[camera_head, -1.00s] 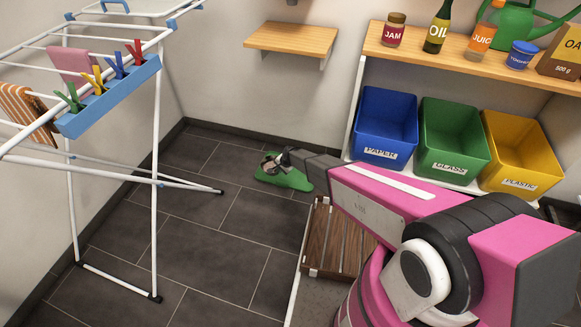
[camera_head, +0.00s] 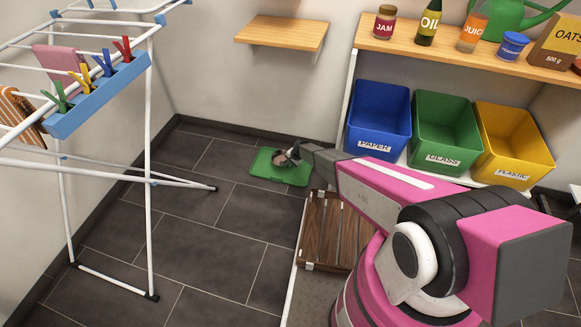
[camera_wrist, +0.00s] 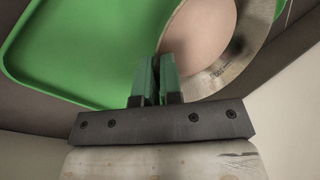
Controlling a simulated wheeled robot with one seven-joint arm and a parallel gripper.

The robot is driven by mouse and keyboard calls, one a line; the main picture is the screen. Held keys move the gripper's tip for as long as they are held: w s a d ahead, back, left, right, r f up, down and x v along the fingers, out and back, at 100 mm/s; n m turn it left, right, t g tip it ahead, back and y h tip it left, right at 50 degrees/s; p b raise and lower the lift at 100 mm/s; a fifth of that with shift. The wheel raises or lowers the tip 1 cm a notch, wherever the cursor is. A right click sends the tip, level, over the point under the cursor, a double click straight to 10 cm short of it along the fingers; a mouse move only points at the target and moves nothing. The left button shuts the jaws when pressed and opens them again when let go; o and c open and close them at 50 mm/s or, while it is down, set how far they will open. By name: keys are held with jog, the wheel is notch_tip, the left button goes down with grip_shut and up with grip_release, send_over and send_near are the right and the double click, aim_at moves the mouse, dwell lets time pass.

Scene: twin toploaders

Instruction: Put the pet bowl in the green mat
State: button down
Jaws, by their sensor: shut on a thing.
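The green mat (camera_head: 287,178) lies on the dark tiled floor near the back wall in the head view. It fills the upper left of the wrist view (camera_wrist: 85,45), with a raised rim. The pet bowl (camera_head: 278,159) is small in the head view, over the mat's back part. In the wrist view its metal rim (camera_wrist: 232,72) and pale pinkish inside (camera_wrist: 205,35) show over the mat. My gripper (camera_head: 292,155) is shut on the bowl's near rim; its fingers (camera_wrist: 160,72) show close together in the wrist view. I cannot tell whether the bowl touches the mat.
A white drying rack (camera_head: 150,180) stands at left, its foot bar reaching toward the mat. A wooden slatted platform (camera_head: 325,232) lies right of the floor strip. Blue (camera_head: 378,120), green (camera_head: 446,133) and yellow (camera_head: 513,145) bins stand at right. A wooden wall shelf (camera_head: 283,33) hangs above.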

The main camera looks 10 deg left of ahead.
jog(key=shift+f, duration=1.4)
jog(key=c, duration=1.3)
grip_release()
jog(key=shift+f, duration=0.1)
jog(key=v, duration=1.2)
jog(key=shift+s, duration=0.15)
